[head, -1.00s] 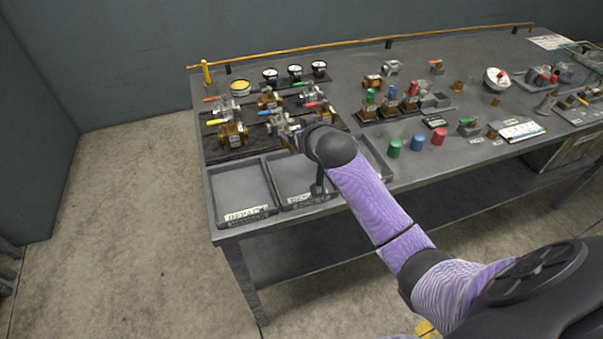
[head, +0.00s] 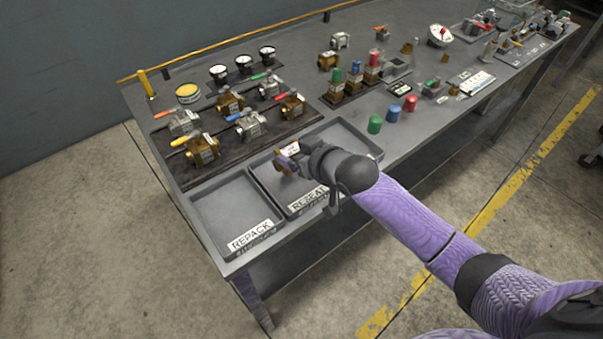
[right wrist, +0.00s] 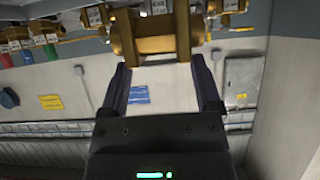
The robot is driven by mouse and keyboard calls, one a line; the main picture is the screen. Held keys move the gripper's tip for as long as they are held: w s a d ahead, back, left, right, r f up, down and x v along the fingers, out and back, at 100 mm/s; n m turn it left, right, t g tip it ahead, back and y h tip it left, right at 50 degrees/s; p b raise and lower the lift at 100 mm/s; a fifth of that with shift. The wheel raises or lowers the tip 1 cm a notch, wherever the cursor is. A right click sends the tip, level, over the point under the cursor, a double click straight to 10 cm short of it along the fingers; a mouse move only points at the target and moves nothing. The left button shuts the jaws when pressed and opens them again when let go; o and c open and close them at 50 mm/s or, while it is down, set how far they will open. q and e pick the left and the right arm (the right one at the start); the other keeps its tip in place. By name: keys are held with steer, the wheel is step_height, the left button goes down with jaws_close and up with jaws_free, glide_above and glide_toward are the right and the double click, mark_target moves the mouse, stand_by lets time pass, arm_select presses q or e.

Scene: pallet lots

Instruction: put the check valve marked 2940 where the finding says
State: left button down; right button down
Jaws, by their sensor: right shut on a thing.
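My right gripper (head: 294,160) is shut on a brass valve (head: 287,150) with a white label, just above the back part of the tray whose label seems to read RESEAT (head: 263,180). The wrist view shows the brass valve (right wrist: 157,38) between my right gripper's fingers (right wrist: 160,72); its tag is too blurred to read as 2940. The tray marked REPACK (head: 213,222) is empty, to the left. My forearm hides part of the trays to the right. My left gripper is not in view.
Several valves with coloured levers stand on a dark mat (head: 190,176) behind the trays. Gauges (head: 244,62), a yellow-topped tin (head: 188,93) and coloured cylinders (head: 375,124) stand on the grey bench. A brass rail (head: 230,42) runs along its back edge.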

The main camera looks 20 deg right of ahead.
step_height(320, 180, down, 5)
steer(key=shift+f+b, duration=0.2)
steer(key=shift+b, duration=0.75)
steer(key=shift+r, duration=0.2)
steer(key=shift+f, duration=0.1)
